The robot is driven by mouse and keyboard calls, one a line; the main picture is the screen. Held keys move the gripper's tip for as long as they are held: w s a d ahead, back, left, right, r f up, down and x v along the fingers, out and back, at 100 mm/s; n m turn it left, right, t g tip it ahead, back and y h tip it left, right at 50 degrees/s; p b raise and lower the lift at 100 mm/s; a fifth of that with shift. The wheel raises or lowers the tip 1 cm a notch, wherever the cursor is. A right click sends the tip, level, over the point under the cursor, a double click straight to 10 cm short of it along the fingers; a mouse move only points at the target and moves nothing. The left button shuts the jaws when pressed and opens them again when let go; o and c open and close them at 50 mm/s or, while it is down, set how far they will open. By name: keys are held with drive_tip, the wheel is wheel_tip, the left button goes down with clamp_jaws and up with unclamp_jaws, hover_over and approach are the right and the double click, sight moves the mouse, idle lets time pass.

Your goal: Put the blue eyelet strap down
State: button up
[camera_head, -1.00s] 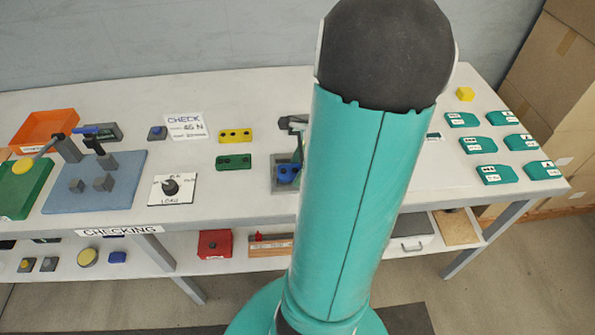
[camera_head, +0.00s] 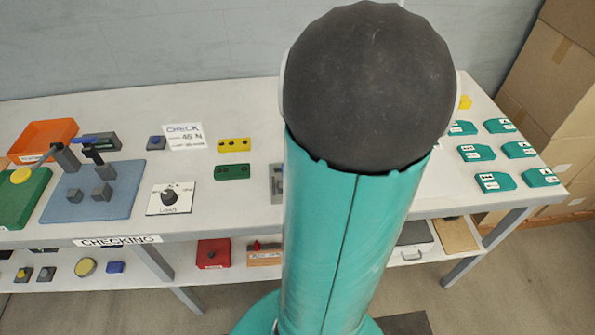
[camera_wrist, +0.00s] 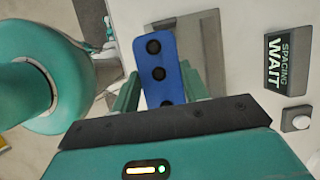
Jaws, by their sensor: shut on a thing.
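The blue eyelet strap (camera_wrist: 158,65) shows in the wrist view, with several dark round holes along it. My gripper (camera_wrist: 160,82) is shut on it, with a green finger on each side. The strap is over or near a grey plate (camera_wrist: 208,50); I cannot tell whether they touch. In the head view my arm hides the gripper and nearly all of the strap. The left edge of a grey fixture (camera_head: 276,185) shows beside the arm.
A yellow strap (camera_head: 234,145) and a green strap (camera_head: 232,172) lie left of the arm. Beyond are the load dial (camera_head: 170,198) and a blue checking plate (camera_head: 92,190). A "SPACING WAIT" box (camera_wrist: 286,60) stands right of the grey plate.

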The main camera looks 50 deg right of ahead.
drive_tip(key=s+r, duration=0.7)
drive_tip(key=s, duration=0.4)
drive_tip(key=shift+s+a+r, duration=0.15)
drive_tip(key=shift+s+a, duration=0.2)
drive_tip(key=shift+a, duration=0.1)
